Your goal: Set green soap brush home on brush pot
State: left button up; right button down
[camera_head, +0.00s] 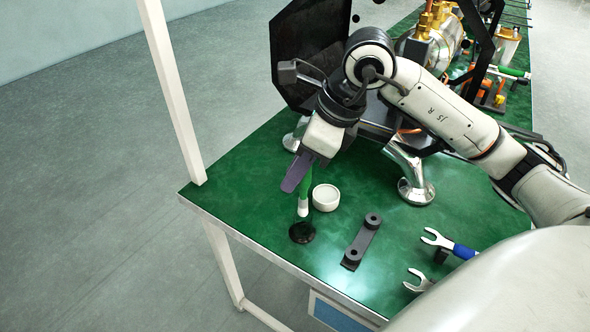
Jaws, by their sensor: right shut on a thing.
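The green soap brush (306,185) stands about upright below my right gripper (299,174), with a white lower part. My right gripper is shut on its upper end; the purple fingers hide part of it. A black round piece (302,233) lies at the brush's lower end, near the table's front edge. I cannot tell whether it is the brush pot or whether the brush touches it. A small white round cup (326,197) stands just right of the brush. My left gripper is not in view.
A dark two-ended holder (362,242) lies right of the cup on the green table (260,165). Open-ended wrenches, one with a blue handle (464,251), lie at the right. The espresso machine's chrome foot (416,190) stands behind. The table's left corner is clear.

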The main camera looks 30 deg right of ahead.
pick_arm(q)
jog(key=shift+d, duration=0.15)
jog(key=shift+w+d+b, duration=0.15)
jog(key=shift+b, duration=0.2)
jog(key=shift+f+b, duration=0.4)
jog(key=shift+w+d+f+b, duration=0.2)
jog(key=shift+b, duration=0.5)
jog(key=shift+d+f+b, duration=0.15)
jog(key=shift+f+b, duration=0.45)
jog(key=shift+b, duration=0.1)
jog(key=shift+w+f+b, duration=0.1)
jog(key=shift+b, duration=0.25)
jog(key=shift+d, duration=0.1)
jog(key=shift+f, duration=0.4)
dwell(0.3)
